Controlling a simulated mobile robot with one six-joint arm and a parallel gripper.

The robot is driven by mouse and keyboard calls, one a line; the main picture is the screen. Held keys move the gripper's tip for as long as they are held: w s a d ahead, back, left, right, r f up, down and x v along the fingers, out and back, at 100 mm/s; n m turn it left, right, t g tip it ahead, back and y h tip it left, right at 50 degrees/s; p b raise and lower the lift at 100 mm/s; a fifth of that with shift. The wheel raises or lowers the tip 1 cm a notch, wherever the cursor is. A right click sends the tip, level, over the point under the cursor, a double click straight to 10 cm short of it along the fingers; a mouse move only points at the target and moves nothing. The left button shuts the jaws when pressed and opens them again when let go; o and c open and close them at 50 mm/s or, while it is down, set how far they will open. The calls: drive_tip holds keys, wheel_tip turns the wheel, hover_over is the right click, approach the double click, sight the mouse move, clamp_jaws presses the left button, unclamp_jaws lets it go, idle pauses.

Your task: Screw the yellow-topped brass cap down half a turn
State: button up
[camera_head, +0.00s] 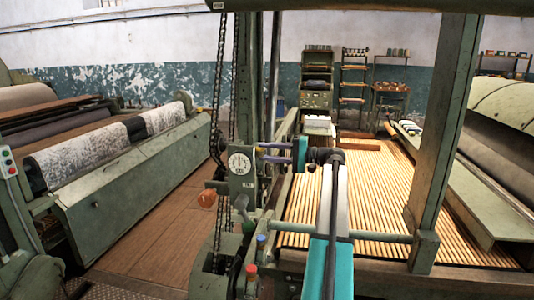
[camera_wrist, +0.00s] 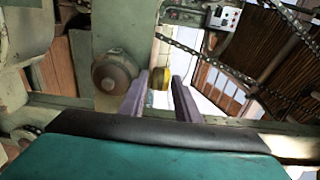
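The cap is too small to make out there.
A round brown-and-grey knob (camera_wrist: 113,73) sits just left of my fingers in the wrist view. A chain (camera_head: 219,95) hangs left of the housing. Blue-topped (camera_head: 261,241) and red-topped (camera_head: 251,269) posts stand below. A green upright (camera_head: 443,130) rises at the right.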

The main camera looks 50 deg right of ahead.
drive_tip(key=shift+a, duration=0.1)
clamp_jaws()
drive_tip(key=shift+s+a+m+t+h, duration=0.15)
drive_tip(key=shift+m+t+h, duration=0.3)
drive_tip(key=shift+h, duration=0.25)
drive_tip(key=shift+s+a+m+t+h+p, duration=0.15)
drive_tip(key=shift+a+m+t+h, duration=0.15)
drive_tip(key=shift+m+h, duration=0.75)
drive_tip(key=shift+w+a+m+t+h+p, duration=0.15)
drive_tip(key=shift+m+t+h, duration=0.35)
drive_tip(key=shift+h, duration=0.85)
drive_tip(key=shift+s+a+m+h, duration=0.1)
drive_tip(key=shift+a+m+h, duration=0.1)
drive_tip(key=shift+m+h, duration=1.4)
drive_tip(key=shift+h, duration=0.9)
drive_tip(key=shift+m+h, duration=0.4)
drive_tip(key=shift+h, duration=0.1)
unclamp_jaws()
